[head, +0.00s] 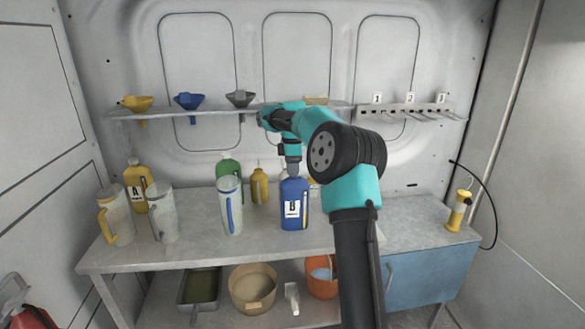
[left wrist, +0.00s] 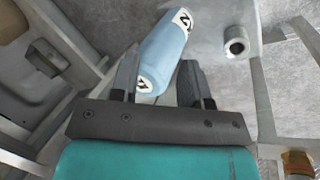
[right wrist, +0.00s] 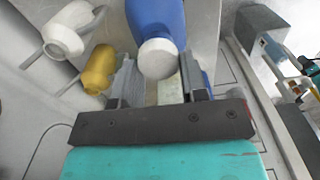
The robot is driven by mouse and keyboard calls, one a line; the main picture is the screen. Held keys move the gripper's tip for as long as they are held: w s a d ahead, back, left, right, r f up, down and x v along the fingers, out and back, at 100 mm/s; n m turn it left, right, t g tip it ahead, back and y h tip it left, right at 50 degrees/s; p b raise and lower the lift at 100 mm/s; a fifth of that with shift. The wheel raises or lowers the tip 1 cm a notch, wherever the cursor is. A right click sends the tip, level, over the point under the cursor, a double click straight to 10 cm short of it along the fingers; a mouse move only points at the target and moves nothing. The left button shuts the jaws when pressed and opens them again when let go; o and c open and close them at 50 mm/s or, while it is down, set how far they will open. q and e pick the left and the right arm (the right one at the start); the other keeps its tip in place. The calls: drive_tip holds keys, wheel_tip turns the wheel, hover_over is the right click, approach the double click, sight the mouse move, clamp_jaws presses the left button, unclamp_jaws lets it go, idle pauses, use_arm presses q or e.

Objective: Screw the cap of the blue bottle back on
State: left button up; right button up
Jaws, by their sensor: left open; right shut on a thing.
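The blue bottle (head: 294,208), labelled B, stands upright on the workbench. My right gripper (head: 292,160) points down directly above it. In the right wrist view the blue bottle (right wrist: 158,20) shows behind a pale grey-white cap (right wrist: 158,58). My right gripper (right wrist: 160,75) is shut on this cap, over the bottle's top. The cap hides the bottle's mouth, so I cannot tell whether the threads are engaged. My left gripper (left wrist: 157,80) is open, seen only in the left wrist view. A light-blue labelled cylinder (left wrist: 165,50) shows beyond and between its fingers, with no visible grip on it.
Clear jugs (head: 163,212) and a yellow bottle A (head: 139,186) stand left on the bench. A green bottle (head: 229,168) and a small yellow bottle (head: 259,186) stand behind. Funnels (head: 189,101) sit on the shelf above. The bench right of the blue bottle is mostly clear.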

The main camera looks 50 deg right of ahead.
drive_tip(key=m, duration=0.4)
drive_tip(key=shift+d, duration=0.15)
drive_tip(key=shift+m, duration=0.3)
drive_tip(key=shift+w, duration=0.1)
drive_tip(key=m, duration=0.4)
drive_tip(key=shift+d+m, duration=0.15)
drive_tip(key=shift+m, duration=0.15)
drive_tip(key=m, duration=0.4)
drive_tip(key=shift+d, duration=0.15)
drive_tip(key=shift+m, duration=0.8)
